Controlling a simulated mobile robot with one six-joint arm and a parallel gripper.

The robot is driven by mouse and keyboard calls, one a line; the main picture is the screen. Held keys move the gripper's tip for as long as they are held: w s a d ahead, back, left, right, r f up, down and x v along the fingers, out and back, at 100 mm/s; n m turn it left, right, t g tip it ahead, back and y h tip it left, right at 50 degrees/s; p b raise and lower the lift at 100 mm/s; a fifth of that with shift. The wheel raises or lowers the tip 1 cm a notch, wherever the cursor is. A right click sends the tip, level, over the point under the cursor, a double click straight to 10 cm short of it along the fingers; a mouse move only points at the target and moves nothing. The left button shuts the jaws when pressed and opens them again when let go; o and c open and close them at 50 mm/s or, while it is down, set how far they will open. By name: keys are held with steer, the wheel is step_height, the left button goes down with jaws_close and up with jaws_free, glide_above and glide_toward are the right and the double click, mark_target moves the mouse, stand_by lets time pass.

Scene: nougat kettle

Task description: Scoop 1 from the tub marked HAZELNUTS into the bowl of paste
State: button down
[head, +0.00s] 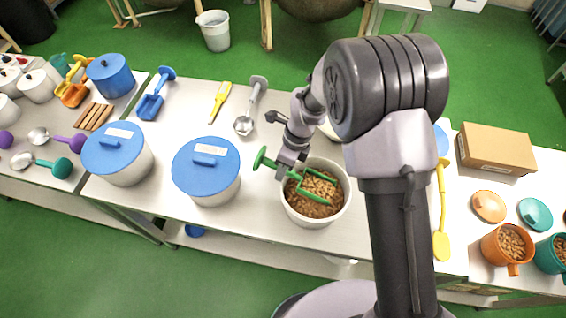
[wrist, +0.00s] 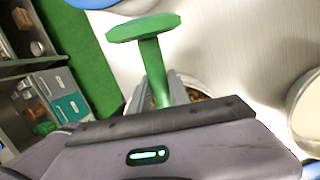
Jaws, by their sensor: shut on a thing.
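My gripper (head: 290,170) is shut on the handle of a green scoop (head: 313,194). The scoop's knobbed handle end (wrist: 145,28) fills the upper middle of the wrist view. The scoop's head is down in an open white tub (head: 290,210) of brown nut pieces (head: 309,207). I cannot see a marking on this tub. How much the scoop holds is unclear. A pale round vessel with cream-coloured contents (wrist: 308,108) shows at the right of the wrist view; it may be the bowl of paste. In the head view my arm hides most of that area.
Two white tubs with blue lids (head: 206,170) (head: 117,153) stand left of the open tub. At right are a cardboard box (head: 496,150), a yellow spoon (head: 441,220) and orange cup (head: 505,248).

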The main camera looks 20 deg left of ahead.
steer(key=p, duration=0.1)
steer(key=h+p, duration=0.1)
steer(key=p, duration=0.1)
steer(key=shift+s+d+f+h, duration=0.1)
steer(key=shift+s+f+h, duration=0.15)
steer(key=shift+h, duration=0.45)
steer(key=r+p, duration=0.1)
steer(key=r, duration=0.1)
steer(key=a+r+p, duration=0.1)
steer(key=r+p, duration=0.1)
steer(key=a+r+p, duration=0.1)
steer(key=r+p, duration=0.1)
steer(key=r, duration=0.1)
steer(key=shift+w+a+r, duration=0.1)
steer(key=shift+w+a, duration=0.1)
steer(key=shift+a+r+p, duration=0.15)
steer(key=shift+r+p, duration=0.45)
steer(key=shift+r, duration=0.4)
steer(key=shift+s+a, duration=0.1)
